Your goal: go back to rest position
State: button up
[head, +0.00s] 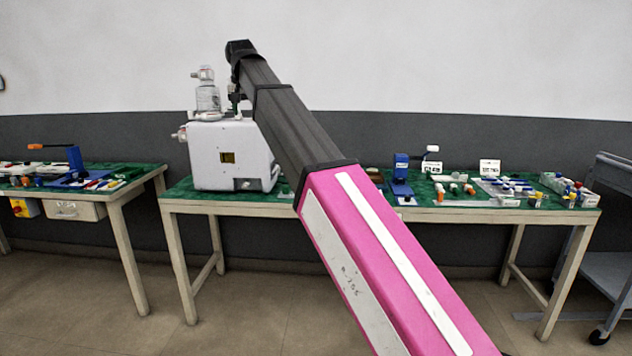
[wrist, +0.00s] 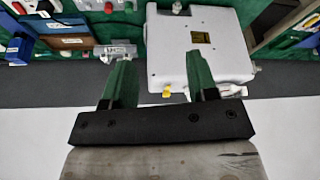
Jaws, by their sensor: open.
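My gripper (wrist: 158,60) is open in the wrist view, with two green fingers spread apart and nothing visible between them. In the head view my pink and black arm rises from the lower right to the upper left, and its end hangs beside the white machine's top, where the fingers are hard to make out. The white boxy machine (head: 222,160) stands on the left part of the middle table. A clear canister-like part (head: 207,98) sits on top of it. The machine also shows beyond the fingers in the wrist view (wrist: 205,60).
The green-topped middle table (head: 415,211) holds a blue device (head: 401,170), white trays and small coloured parts on its right. Another bench (head: 120,190) stands left, with a blue lever tool. A grey cart (head: 600,240) is at the far right. The floor in front is clear.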

jog(key=d+f+g, duration=0.1)
jog(key=d+f, duration=0.6)
jog(key=f, duration=0.5)
jog(key=s+d+f, duration=0.1)
jog(key=d+f, duration=0.6)
jog(key=f, duration=0.4)
jog(key=d+f+g, duration=0.1)
jog(key=d+f, duration=0.6)
jog(key=f, duration=0.5)
jog(key=s+d+f+m+g, duration=0.1)
jog(key=s+d+f, duration=0.9)
jog(key=f, duration=0.3)
jog(key=s+d+f+m+g, duration=0.1)
jog(key=s+d+f, duration=0.9)
jog(key=f, duration=0.3)
jog(key=shift+s+d+f+h, duration=0.2)
jog(key=shift+s+f+h, duration=0.1)
jog(key=shift+s+f, duration=0.05)
